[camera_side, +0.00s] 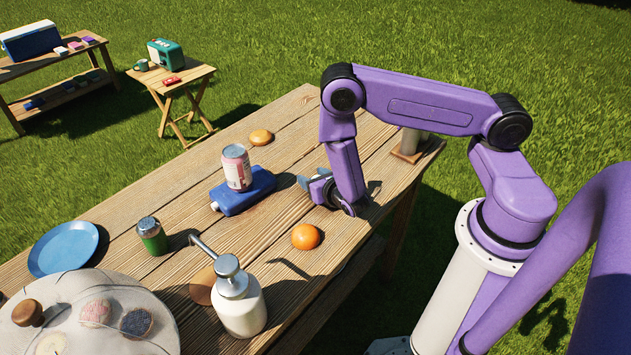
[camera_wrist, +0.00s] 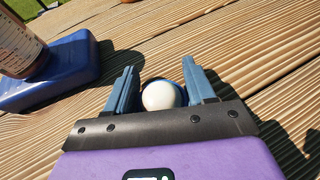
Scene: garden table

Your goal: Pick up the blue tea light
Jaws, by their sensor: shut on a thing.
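The blue tea light (camera_wrist: 160,96) shows in the wrist view as a round white top with a blue rim. It sits between the two blue-grey fingers of my gripper (camera_wrist: 160,68). My gripper is shut on it, low at the table top. In the side view my gripper (camera_side: 316,183) is down at the wooden table, right of the blue ice pack. The tea light is mostly hidden there by the fingers and wrist. I cannot tell whether it is clear of the wood.
The blue ice pack (camera_side: 243,192) carries a pink can (camera_side: 236,168) to the left. An orange (camera_side: 305,236) lies in front of my gripper.

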